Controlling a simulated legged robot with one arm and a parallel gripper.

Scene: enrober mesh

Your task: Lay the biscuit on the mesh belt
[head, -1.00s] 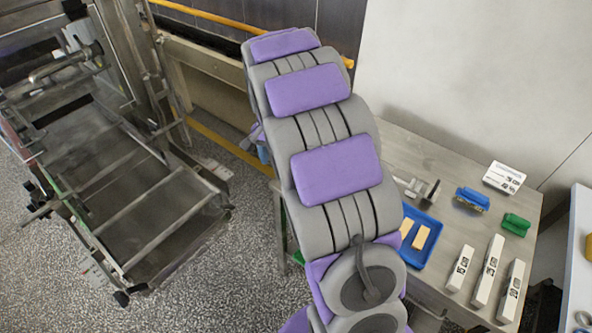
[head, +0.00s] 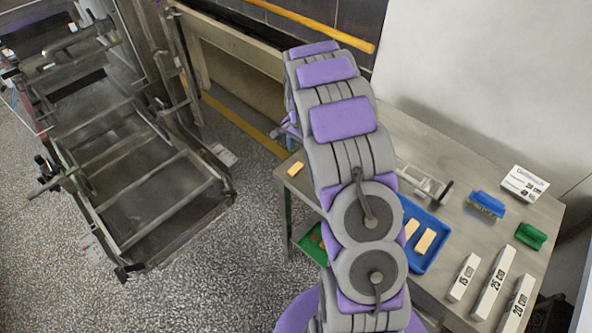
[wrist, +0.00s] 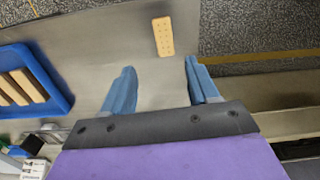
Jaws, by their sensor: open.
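A pale oblong biscuit with small holes (wrist: 163,36) lies alone on the steel table, close to its edge. In the head view this biscuit (head: 295,169) is at the table's left corner. My gripper (wrist: 159,66) is open and empty, its two blue fingers pointing towards the biscuit with a gap between. In the head view my arm hides most of the gripper. The mesh belt (head: 180,215) is on the metal machine at the left, apart from the table, with bars across it.
A blue tray (head: 437,229) on the table holds more biscuits; it also shows in the wrist view (wrist: 62,100). White labelled blocks (head: 491,282), a blue brush (head: 486,203) and a green item (head: 530,236) stand on the right. Open floor separates table and machine.

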